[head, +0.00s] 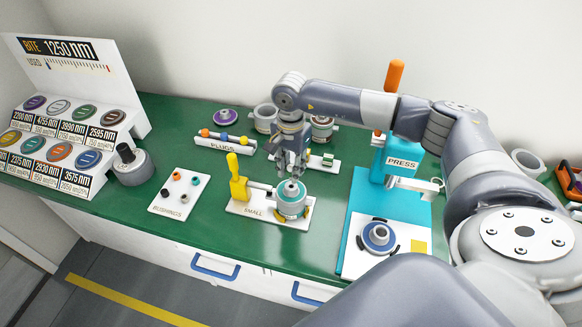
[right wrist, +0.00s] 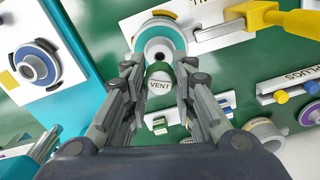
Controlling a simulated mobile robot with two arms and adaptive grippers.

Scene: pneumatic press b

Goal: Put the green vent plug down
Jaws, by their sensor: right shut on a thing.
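My right gripper (head: 291,168) hangs over the green table, just behind and above the grey cylinder with a teal ring (head: 292,198) in the fixture marked SMALL. In the head view the fingers mostly hide the plug. My left gripper is not in view.
A white plate with a small green piece (head: 328,159) lies behind the gripper. The PLUGS rack (head: 224,142) is to its left, with the yellow clamp (head: 238,182) nearer. The blue press (head: 400,165) stands right. Bushings tray (head: 180,192) is at left; green table is bare between.

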